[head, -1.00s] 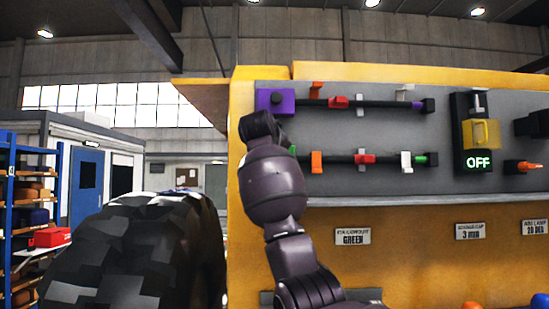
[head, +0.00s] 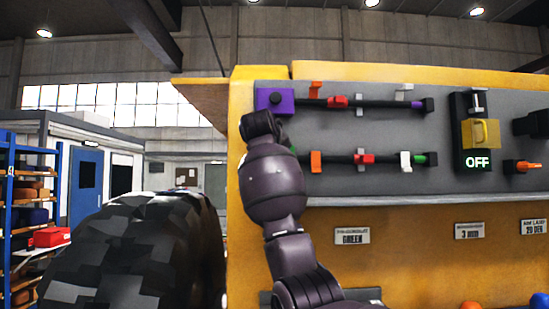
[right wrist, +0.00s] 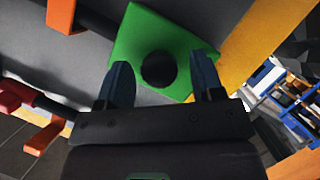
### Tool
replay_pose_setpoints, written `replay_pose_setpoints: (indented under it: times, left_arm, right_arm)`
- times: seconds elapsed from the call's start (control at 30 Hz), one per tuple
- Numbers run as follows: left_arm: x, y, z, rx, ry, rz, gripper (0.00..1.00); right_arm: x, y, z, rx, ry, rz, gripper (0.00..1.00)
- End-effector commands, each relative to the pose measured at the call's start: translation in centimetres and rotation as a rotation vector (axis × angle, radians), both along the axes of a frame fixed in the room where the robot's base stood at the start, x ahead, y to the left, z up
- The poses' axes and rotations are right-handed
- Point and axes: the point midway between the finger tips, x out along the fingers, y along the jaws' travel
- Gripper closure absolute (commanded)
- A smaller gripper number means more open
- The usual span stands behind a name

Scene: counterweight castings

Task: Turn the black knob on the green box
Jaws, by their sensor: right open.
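In the right wrist view the green box (right wrist: 190,48) is a flat-faced green block on the grey panel, with a round black knob (right wrist: 158,69) on its face. My right gripper (right wrist: 160,62) is open, one finger on either side of the knob, with visible gaps between fingers and knob. I cannot tell how far the fingertips are from the box face. In the head view my right arm covers nearly all of the green box; only a green sliver (head: 293,150) shows beside the wrist. My left gripper is out of view.
Above the arm sits a purple box (head: 265,100) with a dark knob. Two dark conduits with red, orange and white handles run right across the grey panel (head: 370,128). Farther right is a yellow cover (head: 480,134) above an "OFF" display (head: 477,162). A blue shelf (head: 62,200) stands left.

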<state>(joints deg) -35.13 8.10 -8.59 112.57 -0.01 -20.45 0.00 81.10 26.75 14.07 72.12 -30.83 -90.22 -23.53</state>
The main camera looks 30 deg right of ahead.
Motion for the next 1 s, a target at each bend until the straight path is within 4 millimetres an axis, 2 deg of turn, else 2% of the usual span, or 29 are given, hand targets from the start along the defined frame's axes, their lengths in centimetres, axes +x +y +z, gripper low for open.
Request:
replay_pose_setpoints:
  times: [0.27,0.7,1.0]
  left_arm:
    - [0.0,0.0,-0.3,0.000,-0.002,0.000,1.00]
    - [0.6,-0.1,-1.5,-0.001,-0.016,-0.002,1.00]
    - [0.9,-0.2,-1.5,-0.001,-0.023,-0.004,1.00]
  right_arm:
    - [-0.7,0.7,0.4,-0.003,-0.005,0.001,0.39]
    - [-5.6,5.8,2.5,0.000,-0.004,0.002,0.39]
    - [-7.2,7.4,3.3,0.000,-0.001,0.001,0.39]
